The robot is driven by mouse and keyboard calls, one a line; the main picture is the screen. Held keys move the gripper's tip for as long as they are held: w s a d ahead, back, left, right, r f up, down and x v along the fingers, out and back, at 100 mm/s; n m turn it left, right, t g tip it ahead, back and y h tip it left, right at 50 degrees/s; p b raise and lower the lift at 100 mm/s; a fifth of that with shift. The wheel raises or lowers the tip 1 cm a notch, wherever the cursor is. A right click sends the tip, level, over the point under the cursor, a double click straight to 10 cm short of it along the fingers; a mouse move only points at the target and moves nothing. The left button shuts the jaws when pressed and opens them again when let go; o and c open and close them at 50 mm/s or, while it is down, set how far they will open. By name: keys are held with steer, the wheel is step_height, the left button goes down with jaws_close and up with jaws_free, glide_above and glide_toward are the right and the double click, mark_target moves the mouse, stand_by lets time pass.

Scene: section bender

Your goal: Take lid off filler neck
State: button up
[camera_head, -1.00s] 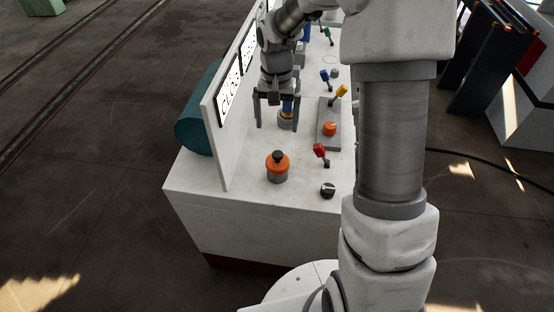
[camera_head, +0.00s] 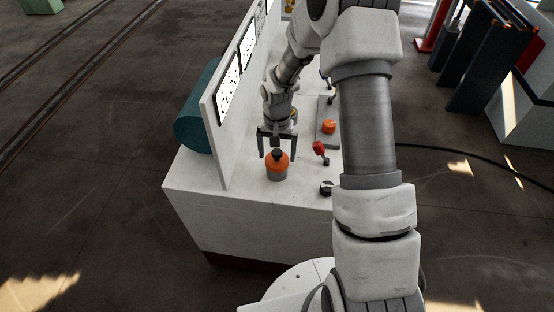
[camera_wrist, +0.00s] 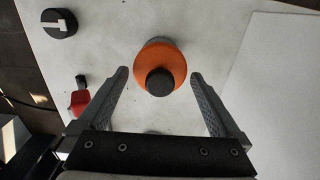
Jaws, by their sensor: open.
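The filler neck (camera_head: 277,174) is a short grey cylinder standing on the white bench top. Its lid (camera_head: 283,162) is an orange disc with a black knob (camera_head: 277,154) on top, seated on the neck. In the wrist view the lid (camera_wrist: 174,62) and its knob (camera_wrist: 160,82) lie between and a little beyond the fingertips. My gripper (camera_head: 277,155) is open, with its fingers above and just behind the lid in the head view. It also shows in the wrist view (camera_wrist: 159,74), with a finger on either side of the lid and a gap on both sides.
A red-handled lever (camera_head: 319,148) and a black knob with a white mark (camera_head: 326,188) stand to the right. An orange button (camera_head: 328,127) sits behind them. An upright white panel (camera_head: 222,150) with signs is close on the left. The bench top (camera_head: 240,195) is clear in front.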

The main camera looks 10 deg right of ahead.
mark_target(277, 150)
steer(key=shift+f, duration=0.25)
steer(key=c, duration=1)
steer(key=shift+c, duration=0.2)
steer(key=shift+r, duration=0.1)
steer(key=shift+r, duration=0.45)
steer(key=r, duration=0.3)
steer(key=shift+w+d+r, duration=0.1)
steer(key=shift+w+r, duration=0.15)
steer(key=shift+w, duration=0.05)
steer(key=w+d+r, duration=0.4)
steer(key=w+r, duration=0.2)
steer(key=w, duration=0.4)
steer(key=shift+d+b, duration=0.4)
